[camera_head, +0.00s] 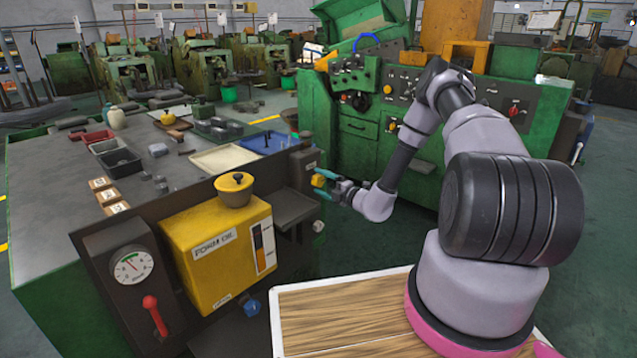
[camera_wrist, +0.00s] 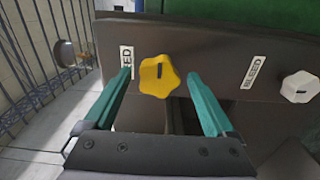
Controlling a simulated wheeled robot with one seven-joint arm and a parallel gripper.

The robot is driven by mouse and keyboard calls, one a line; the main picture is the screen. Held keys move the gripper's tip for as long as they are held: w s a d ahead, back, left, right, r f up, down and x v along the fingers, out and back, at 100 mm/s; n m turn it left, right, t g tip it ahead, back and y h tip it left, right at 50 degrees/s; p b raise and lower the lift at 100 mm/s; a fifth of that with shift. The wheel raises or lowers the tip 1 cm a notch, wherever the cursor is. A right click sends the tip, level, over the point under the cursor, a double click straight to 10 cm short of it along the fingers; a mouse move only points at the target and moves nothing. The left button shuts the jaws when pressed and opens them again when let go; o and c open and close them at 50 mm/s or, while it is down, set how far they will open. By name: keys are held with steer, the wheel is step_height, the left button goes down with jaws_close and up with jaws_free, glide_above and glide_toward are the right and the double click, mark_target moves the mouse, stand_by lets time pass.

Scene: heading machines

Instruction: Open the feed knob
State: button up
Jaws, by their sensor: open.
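The feed knob is a yellow lobed knob (camera_wrist: 159,76) with a dark line on its face, on a dark panel. The label beside it is partly covered by a finger, with "EED" readable. It also shows in the head view as a small yellow knob (camera_head: 318,181) on the bench's right end. My gripper (camera_wrist: 160,75) is open, with one teal finger on each side of the knob and a gap on both sides. In the head view my gripper (camera_head: 326,184) is at the knob. I cannot tell whether the fingertips reach past its face.
A white knob (camera_wrist: 300,87) labelled "BLEED" sits right of the yellow one in the wrist view. A yellow oil box (camera_head: 217,250), a gauge (camera_head: 133,267) and a red lever (camera_head: 155,315) are on the bench front. A green machine (camera_head: 365,130) stands behind my arm.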

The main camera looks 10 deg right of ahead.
steer(key=v, duration=0.9)
steer(key=shift+s+d, duration=0.15)
steer(key=s+a+r+n+g+y, duration=0.1)
steer(key=s+a+r+n+g, duration=0.25)
steer(key=r+n, duration=0.5)
steer(key=s+a+r+n+g+y, duration=0.1)
steer(key=s+a+r+n+g, duration=0.3)
steer(key=r+n, duration=0.45)
steer(key=s+a+r+n+g+y, duration=0.15)
steer(key=s+r+n+g, duration=0.25)
steer(key=r+n+g, duration=0.4)
steer(key=s+d+r+n+t+h, duration=0.4)
steer(key=s+r+n+h, duration=0.2)
steer(key=s+r+n, duration=0.3)
steer(key=s+d+r+n+t+h, duration=0.4)
steer(key=s+r+n+h, duration=0.2)
steer(key=s+r+n, duration=0.3)
steer(key=shift+s+d+r, duration=0.25)
steer(key=shift+s+r, duration=0.2)
steer(key=shift+s, duration=0.45)
